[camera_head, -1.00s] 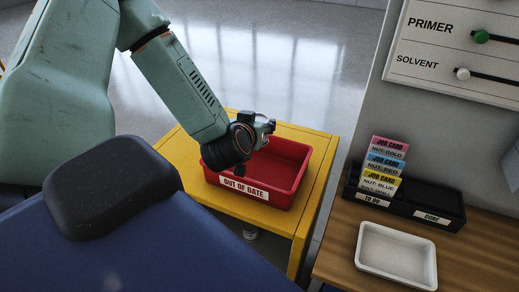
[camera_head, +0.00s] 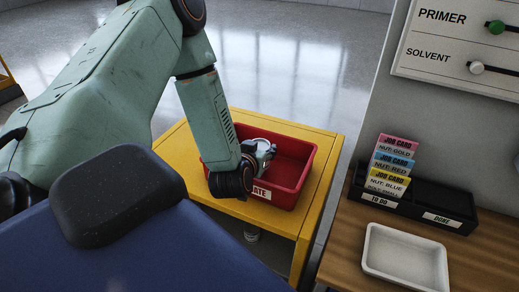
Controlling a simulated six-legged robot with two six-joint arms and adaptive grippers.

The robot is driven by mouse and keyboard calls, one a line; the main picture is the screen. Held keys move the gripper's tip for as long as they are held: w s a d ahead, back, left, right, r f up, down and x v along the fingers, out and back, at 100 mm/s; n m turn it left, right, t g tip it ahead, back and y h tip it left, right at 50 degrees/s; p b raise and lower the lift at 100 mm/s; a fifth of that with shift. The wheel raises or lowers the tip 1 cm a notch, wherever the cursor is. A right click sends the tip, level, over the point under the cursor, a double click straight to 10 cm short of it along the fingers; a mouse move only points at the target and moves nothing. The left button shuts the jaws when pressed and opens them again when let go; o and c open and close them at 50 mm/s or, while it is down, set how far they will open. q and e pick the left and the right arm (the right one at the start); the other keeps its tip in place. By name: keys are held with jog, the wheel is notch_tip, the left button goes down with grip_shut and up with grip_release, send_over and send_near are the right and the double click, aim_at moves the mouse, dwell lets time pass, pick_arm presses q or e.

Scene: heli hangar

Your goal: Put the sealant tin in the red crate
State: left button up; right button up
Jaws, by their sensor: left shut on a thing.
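The red crate (camera_head: 300,165) stands on a yellow table, with a white label on its front wall of which "ATE" shows. My left gripper (camera_head: 262,152) is over the left part of the crate, at about the height of its rim. It is shut on a pale round thing, likely the sealant tin (camera_head: 261,142), of which only a light rim shows past the fingers. My wrist hides the crate's front left corner and most of the label. I cannot tell whether the tin touches the crate. My right gripper is out of view.
The yellow table (camera_head: 318,222) has a narrow bare strip around the crate. At the right, a wooden bench (camera_head: 340,255) holds an empty white tray (camera_head: 405,255) and a black card rack (camera_head: 430,203) with several job cards. A wall panel (camera_head: 455,45) reads PRIMER and SOLVENT.

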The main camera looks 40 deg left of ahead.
pick_arm(q)
jog(key=shift+r, duration=0.15)
jog(key=shift+d, duration=0.15)
jog(key=shift+f+b, duration=0.4)
jog(key=shift+f, duration=0.3)
jog(key=o, duration=1.3)
jog(key=shift+r, duration=0.1)
jog(key=shift+o, duration=0.5)
